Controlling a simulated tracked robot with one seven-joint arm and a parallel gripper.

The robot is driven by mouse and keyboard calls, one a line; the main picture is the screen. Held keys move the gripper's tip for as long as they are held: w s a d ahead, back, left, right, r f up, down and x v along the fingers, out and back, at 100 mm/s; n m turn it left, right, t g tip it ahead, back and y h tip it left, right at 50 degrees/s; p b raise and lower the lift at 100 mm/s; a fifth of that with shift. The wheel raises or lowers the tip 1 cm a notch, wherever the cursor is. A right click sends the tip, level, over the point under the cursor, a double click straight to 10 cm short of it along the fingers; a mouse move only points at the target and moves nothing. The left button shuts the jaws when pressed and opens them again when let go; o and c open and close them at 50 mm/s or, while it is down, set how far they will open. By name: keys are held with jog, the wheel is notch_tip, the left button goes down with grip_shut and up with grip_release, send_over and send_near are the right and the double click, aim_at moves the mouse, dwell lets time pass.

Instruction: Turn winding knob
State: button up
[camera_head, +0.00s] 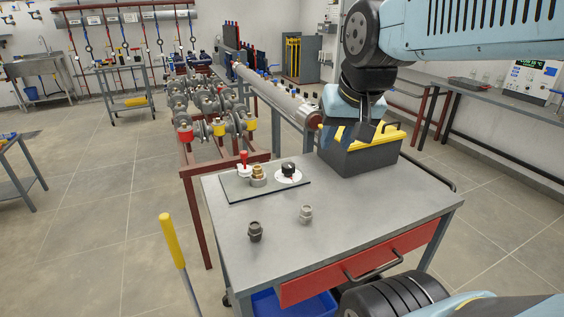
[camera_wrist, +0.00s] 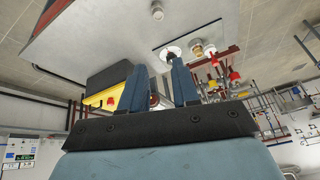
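The winding knob is most likely the black knob (camera_head: 288,169) on a white round dial, at the right end of a dark-edged panel (camera_head: 240,185) on the grey worktable. It also shows in the wrist view (camera_wrist: 171,51), on its white disc. My gripper (camera_head: 350,138) hangs in front of the black and yellow toolbox, to the right of the knob and apart from it. In the wrist view, my two blue fingers (camera_wrist: 158,68) stand apart with nothing held between them. The knob appears beyond the fingertips, nearer the right finger.
The panel also bears a brass fitting (camera_head: 258,175) and a red-handled valve (camera_head: 244,161). Two loose fittings, dark (camera_head: 255,231) and light (camera_head: 306,214), stand on the table (camera_head: 350,232). The toolbox (camera_head: 365,157) is close to my gripper. Piping with flanges (camera_head: 215,110) stands behind.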

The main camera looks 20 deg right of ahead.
jog(key=o, duration=0.6)
jog(key=w+m, duration=0.1)
jog(key=w, duration=0.2)
jog(key=w+m, duration=0.2)
jog(key=w+m+g, duration=0.1)
jog(key=w+m, duration=0.1)
jog(key=w, duration=0.1)
jog(key=shift+w+d+r, duration=0.15)
jog(key=shift+w+r, duration=0.15)
jog(key=shift+r, duration=0.05)
jog(key=shift+o, duration=1.2)
jog(key=w+f+m+g, duration=0.1)
jog(key=w+m, duration=0.3)
jog(key=w, duration=0.4)
jog(key=shift+w+d+f+m, duration=0.2)
jog(key=shift+f+m, duration=0.1)
jog(key=shift+m, duration=0.1)
jog(key=m+g, duration=0.3)
jog(key=m, duration=0.8)
send_over(288, 165)
notch_tip(288, 165, down, 13)
notch_tip(288, 165, down, 14)
jog(key=shift+w+d+r, duration=0.1)
jog(key=shift+r, duration=0.15)
jog(key=c, duration=1)
